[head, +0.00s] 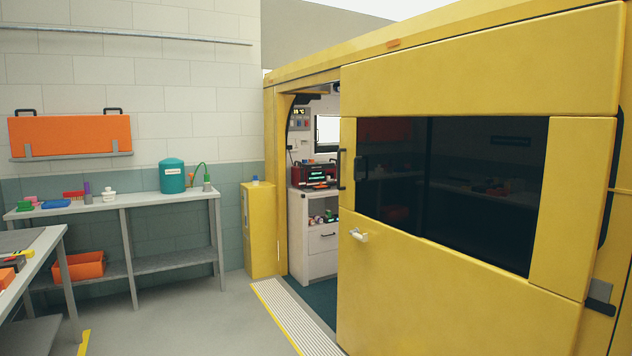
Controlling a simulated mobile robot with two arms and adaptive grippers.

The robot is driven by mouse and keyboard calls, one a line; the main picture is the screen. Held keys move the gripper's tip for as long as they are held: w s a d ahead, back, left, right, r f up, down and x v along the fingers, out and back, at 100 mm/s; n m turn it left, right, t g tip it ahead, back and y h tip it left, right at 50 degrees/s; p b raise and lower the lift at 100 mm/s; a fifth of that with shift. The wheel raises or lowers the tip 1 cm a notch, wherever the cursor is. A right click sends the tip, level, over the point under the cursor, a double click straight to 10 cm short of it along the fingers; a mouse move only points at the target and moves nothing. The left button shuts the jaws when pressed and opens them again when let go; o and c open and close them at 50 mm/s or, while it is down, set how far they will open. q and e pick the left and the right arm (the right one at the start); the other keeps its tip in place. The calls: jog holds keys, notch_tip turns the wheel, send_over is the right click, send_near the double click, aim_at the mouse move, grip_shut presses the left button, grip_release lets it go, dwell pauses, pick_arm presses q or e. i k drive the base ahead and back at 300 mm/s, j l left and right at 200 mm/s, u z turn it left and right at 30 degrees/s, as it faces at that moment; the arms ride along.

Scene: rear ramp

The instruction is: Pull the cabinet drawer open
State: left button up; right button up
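A white cabinet (299,236) stands inside the yellow vehicle, seen through its doorway. The cabinet has an open shelf with several small items, and below it a drawer front (322,243) with a small dark handle. The drawer looks shut. The yellow sliding door hides the cabinet's right side. Neither of my grippers is in view.
The yellow door (440,310) with a dark window covers the right of the doorway. A ribbed step (295,318) lies along the sill. A yellow locker (262,230) stands left of the doorway. A workbench (140,200) lines the wall. Grey floor (190,320) before the step is clear.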

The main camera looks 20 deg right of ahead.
aim_at(323, 240)
jog(key=i+l+z, duration=0.25)
jog(key=i, duration=0.3)
jog(key=i+l, duration=0.1)
jog(key=i, duration=0.6)
jog(key=i+l+u, duration=0.1)
jog(key=i, duration=0.6)
jog(key=i+l, duration=0.2)
jog(key=i, duration=0.5)
jog(key=i+j, duration=0.15)
jog(key=i, duration=0.5)
jog(key=i+j, duration=0.1)
jog(key=i, duration=0.55)
jog(key=i+j+z, duration=0.1)
jog(key=i, duration=0.6)
